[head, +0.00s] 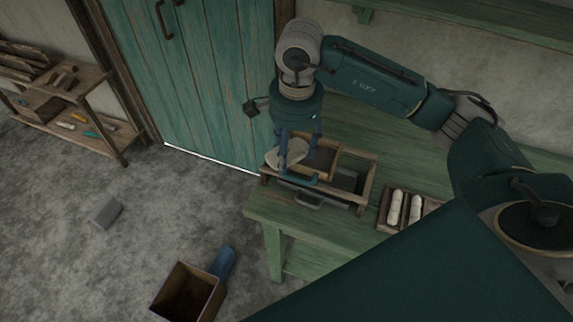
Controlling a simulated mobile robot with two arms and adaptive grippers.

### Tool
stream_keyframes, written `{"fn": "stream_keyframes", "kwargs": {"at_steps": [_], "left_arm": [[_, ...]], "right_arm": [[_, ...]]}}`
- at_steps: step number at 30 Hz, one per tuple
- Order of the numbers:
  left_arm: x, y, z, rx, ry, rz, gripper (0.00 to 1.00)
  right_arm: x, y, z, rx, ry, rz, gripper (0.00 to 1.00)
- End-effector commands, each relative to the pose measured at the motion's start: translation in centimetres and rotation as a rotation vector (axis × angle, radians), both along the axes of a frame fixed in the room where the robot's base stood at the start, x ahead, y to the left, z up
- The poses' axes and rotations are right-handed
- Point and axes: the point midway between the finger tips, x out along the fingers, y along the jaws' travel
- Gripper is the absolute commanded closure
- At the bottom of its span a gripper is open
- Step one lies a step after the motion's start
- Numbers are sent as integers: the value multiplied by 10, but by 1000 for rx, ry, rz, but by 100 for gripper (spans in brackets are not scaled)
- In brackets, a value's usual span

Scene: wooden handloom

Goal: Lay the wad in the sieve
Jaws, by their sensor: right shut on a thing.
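My right gripper (298,168) points down over the left part of a wooden frame set on the green bench. It is shut on a pale, rounded wad (284,155), which shows at the left of the fingers. A small wooden-sided frame, which looks like the sieve (325,157), lies just right of the fingers, inside the larger wooden frame. The fingers partly hide the sieve's left side, and I cannot tell whether the wad touches it. My left gripper is not in view.
The larger wooden frame (367,186) stands on the green bench (262,207). A small tray (382,208) with pale rolls is to its right. An open box (182,290) and a grey block (106,211) are on the floor. A shelf (112,143) stands at left.

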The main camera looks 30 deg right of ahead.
Motion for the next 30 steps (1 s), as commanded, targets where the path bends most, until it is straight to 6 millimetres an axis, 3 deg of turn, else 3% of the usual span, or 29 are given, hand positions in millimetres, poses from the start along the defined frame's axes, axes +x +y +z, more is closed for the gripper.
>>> {"fn": "stream_keyframes", "kwargs": {"at_steps": [1, 6, 12, 20, 30], "left_arm": [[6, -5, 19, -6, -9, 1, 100], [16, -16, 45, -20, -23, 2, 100], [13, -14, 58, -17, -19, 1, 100], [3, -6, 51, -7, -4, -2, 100], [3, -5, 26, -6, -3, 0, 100]], "right_arm": [[7, -9, 11, 4, 6, -143, 51], [28, -42, 14, 7, 6, -623, 51], [36, -68, 11, 0, 2, -958, 51], [38, -74, -1, -3, 0, -1035, 51], [38, -74, -41, -2, 0, -1030, 51]]}}
